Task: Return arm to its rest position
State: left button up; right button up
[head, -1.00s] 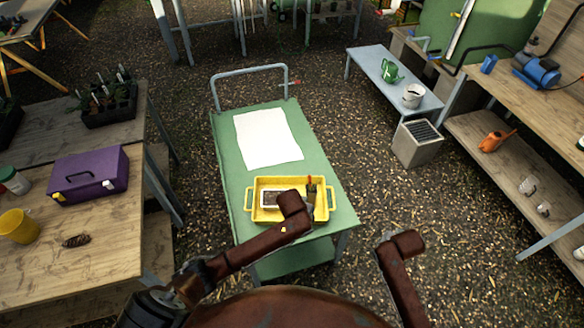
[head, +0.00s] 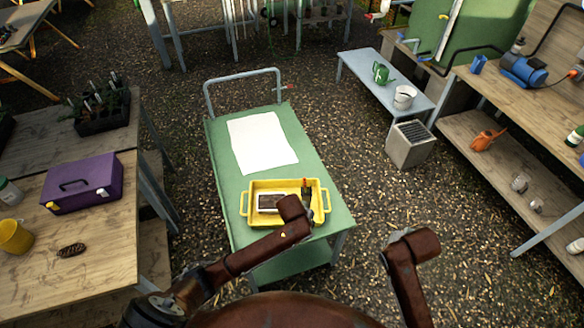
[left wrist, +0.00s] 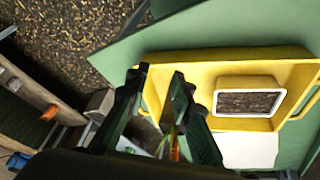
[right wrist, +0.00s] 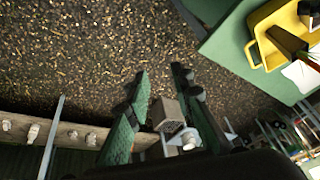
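My left gripper (left wrist: 160,75) is open above the tray's near right part; in the head view its arm link hides most of it. My right gripper (right wrist: 160,72) is open and empty over the gravel, right of the cart. The yellow tray (head: 244,204) holds a white-rimmed container of soil (left wrist: 248,103) and sits on the green cart (head: 225,170).
A white sheet (head: 262,142) lies on the cart. A wooden table with a purple toolbox (head: 82,183) and yellow pot (head: 15,236) stands left. A grey bin (head: 410,145), low bench (head: 360,72) and wooden shelves (head: 465,140) stand right. Gravel between them is clear.

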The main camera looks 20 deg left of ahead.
dwell(0.5)
